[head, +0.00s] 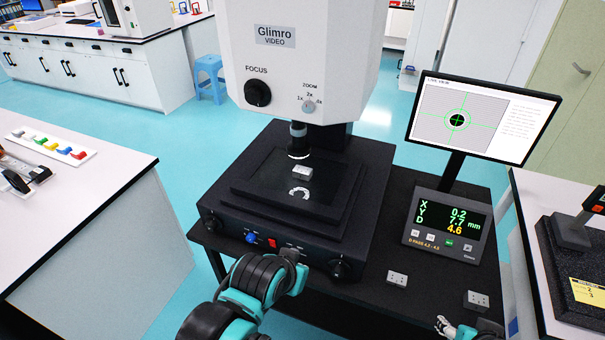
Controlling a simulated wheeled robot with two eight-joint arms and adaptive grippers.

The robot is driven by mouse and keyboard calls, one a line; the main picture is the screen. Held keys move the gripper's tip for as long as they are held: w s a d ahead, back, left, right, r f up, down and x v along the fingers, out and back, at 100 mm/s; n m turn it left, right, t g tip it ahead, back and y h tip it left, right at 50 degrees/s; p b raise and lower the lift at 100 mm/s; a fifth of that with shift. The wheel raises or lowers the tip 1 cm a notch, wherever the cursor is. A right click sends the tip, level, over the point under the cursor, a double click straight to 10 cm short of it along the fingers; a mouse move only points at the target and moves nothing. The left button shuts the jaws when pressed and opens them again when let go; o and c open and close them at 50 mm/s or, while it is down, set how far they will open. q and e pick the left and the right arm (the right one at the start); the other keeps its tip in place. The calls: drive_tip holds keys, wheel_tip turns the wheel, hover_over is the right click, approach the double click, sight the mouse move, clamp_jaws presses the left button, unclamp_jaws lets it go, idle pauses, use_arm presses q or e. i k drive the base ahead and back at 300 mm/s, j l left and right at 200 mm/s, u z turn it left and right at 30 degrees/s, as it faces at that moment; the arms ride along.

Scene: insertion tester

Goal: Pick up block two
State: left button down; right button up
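Three small pale grey blocks are in the head view, and I can read no numbers on them. One block (303,172) lies on the dark stage (247,190) of the video instrument, under its lens. A second block (397,279) lies on the black table in front of the readout. A third block (476,299) lies further right, near the table's front. My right gripper (442,325) shows partly at the bottom edge, left of and below the third block, apart from it. Its finger opening is unclear. My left gripper is not visible.
The Glimro Video instrument (303,45) stands at the centre. A tilted monitor (490,115) and a readout box (446,228) stand right of it. My teal and black arm crosses the front. White benches flank both sides, the left one with coloured pieces (56,148).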

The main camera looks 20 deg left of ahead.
sight(305, 173)
drive_tip(key=i+l, duration=0.1)
drive_tip(key=l, duration=0.3)
drive_tip(key=i+l+u, duration=0.1)
drive_tip(key=l, duration=0.3)
drive_tip(key=i+l, duration=0.15)
drive_tip(key=l, duration=0.25)
drive_tip(key=i+l+u, duration=0.15)
drive_tip(key=l, duration=0.25)
drive_tip(key=k, duration=0.05)
